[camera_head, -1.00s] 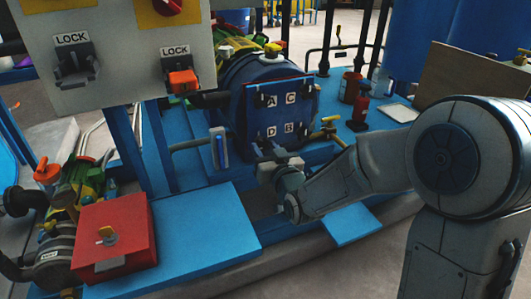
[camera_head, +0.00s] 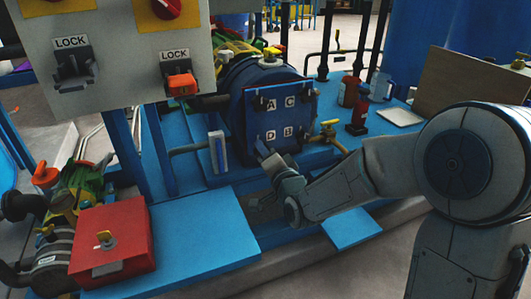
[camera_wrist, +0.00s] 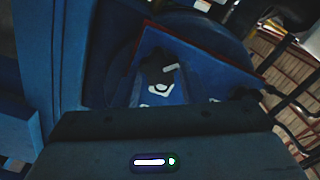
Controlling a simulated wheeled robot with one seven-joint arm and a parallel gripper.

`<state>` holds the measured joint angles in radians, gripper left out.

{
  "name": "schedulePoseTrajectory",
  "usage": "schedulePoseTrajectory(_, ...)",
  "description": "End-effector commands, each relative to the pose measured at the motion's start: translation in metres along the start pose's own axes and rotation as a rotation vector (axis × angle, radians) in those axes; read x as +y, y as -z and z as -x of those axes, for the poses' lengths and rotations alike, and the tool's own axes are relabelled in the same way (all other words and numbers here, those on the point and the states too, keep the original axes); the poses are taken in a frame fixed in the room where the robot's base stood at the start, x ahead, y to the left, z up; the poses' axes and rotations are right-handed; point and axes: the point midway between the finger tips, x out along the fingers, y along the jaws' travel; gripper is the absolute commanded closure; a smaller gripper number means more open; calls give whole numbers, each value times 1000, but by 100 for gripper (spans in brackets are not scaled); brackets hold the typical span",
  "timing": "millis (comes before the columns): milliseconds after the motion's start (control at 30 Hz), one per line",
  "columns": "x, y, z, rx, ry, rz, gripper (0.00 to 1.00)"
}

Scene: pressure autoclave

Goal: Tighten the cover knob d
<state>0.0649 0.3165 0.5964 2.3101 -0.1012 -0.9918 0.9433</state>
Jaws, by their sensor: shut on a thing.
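The dark blue square cover (camera_head: 279,117) sits on the front of the blue autoclave vessel (camera_head: 240,80). It carries the white labels A, C, D and B, with dark knobs near its corners. My gripper (camera_head: 262,149) is at the cover's lower left, by the D label (camera_head: 270,135). It is shut on cover knob d, which is mostly hidden by the fingers. In the wrist view, my gripper's dark body fills the bottom. The tilted cover (camera_wrist: 205,75) lies beyond it with white lettering. The fingertips are not clear there.
A yellow-handled valve (camera_head: 328,126) stands right of the cover. Dark red bottles (camera_head: 358,113) and a brown board (camera_head: 470,75) are farther right. A grey panel with LOCK switches (camera_head: 110,55) hangs at upper left. A red box (camera_head: 112,240) stands lower left.

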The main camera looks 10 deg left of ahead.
Motion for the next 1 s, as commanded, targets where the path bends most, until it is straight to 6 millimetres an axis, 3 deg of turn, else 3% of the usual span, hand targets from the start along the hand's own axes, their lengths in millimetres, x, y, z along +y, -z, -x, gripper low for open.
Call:
schedulePoseTrajectory(600, 1, -2, 1, -4, -5, -567, 85)
schedulePoseTrajectory(1000, 2, -2, 1, -4, -5, -788, 85)
